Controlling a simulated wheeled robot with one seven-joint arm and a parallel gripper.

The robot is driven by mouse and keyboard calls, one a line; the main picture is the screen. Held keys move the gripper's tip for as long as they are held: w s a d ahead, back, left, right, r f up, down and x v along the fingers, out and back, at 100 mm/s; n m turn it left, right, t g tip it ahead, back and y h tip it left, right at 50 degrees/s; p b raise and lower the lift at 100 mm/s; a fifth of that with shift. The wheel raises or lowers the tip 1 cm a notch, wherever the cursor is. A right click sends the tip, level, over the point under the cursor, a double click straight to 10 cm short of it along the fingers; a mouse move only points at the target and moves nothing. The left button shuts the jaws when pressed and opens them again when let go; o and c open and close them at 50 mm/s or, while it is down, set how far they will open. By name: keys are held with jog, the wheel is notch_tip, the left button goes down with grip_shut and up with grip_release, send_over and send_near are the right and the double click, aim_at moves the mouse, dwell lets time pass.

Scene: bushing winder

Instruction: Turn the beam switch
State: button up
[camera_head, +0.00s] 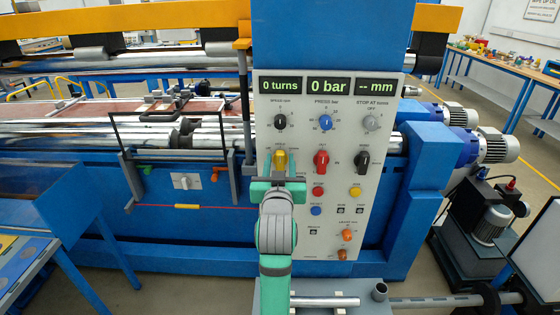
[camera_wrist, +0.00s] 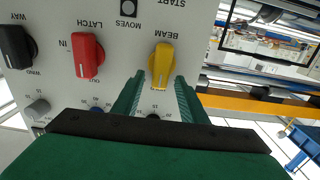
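The beam switch is a yellow knob (camera_head: 279,159) on the pale control panel (camera_head: 337,225), left of a red knob. In the wrist view, the yellow knob (camera_wrist: 161,65) sits by the upside-down label BEAM, its grip close to upright in the picture. My gripper (camera_head: 279,174) is at the panel just below the knob. In the wrist view, my gripper (camera_wrist: 160,84) is open, its green fingers on either side of the knob's lower end. A gap shows on the left; I cannot tell whether the right finger touches.
A red latch knob (camera_wrist: 87,56) and a black knob (camera_wrist: 16,47) stand beside the switch. Several other knobs and buttons cover the panel. The displays (camera_head: 328,86) read 0 turns, 0 bar and -- mm. A thin black frame (camera_head: 119,150) stands left of the panel.

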jog(key=shift+w, duration=0.4)
grip_shut()
